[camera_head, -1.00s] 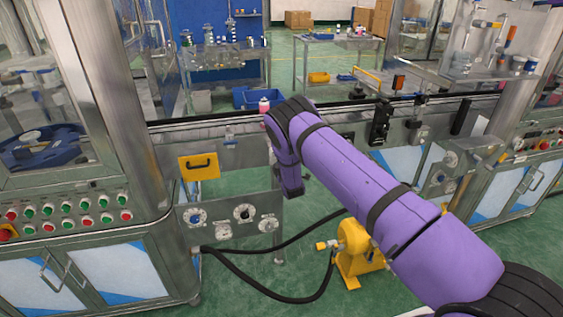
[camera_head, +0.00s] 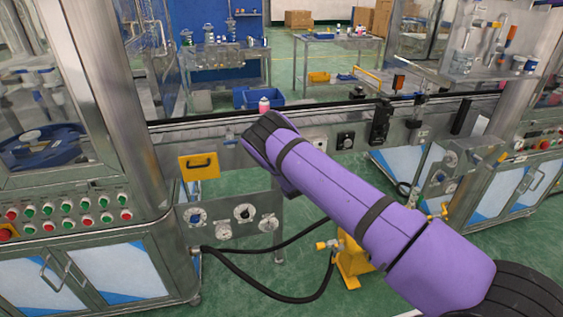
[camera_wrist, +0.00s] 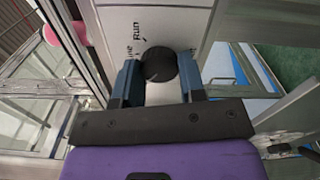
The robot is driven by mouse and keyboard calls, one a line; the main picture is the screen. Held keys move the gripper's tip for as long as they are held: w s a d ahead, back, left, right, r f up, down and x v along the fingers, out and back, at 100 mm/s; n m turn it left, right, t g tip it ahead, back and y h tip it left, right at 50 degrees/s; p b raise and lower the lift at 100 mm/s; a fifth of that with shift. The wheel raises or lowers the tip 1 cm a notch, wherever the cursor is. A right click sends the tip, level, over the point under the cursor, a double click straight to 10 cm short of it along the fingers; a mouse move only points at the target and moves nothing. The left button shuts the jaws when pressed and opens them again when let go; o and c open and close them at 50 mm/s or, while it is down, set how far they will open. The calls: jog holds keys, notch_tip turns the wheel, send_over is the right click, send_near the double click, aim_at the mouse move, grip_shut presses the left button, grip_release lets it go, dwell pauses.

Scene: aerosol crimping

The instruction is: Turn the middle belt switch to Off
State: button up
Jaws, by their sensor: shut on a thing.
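In the wrist view a round black switch knob (camera_wrist: 159,63) sits on a pale metal panel (camera_wrist: 172,22) marked "Run", with other lettering partly hidden. The knob's pointer direction is not clear. My gripper (camera_wrist: 160,72) has one blue-grey finger on each side of the knob and is shut on it. In the head view my purple arm hides the gripper and the held knob. Another black knob (camera_head: 346,140) on a square plate shows on the belt's front rail, to the right of my arm.
A pink-capped can (camera_head: 264,105) stands at the belt (camera_head: 205,130) behind my arm. A yellow handled panel (camera_head: 199,166) and a gauge plate (camera_head: 228,216) are left of the arm. A yellow pump (camera_head: 354,262) and black hoses are below. A button cabinet (camera_head: 70,208) stands left.

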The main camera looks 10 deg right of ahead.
jog(key=o, duration=0.9)
jog(key=shift+s, duration=0.1)
jog(key=s, duration=1)
jog(key=shift+s, duration=0.3)
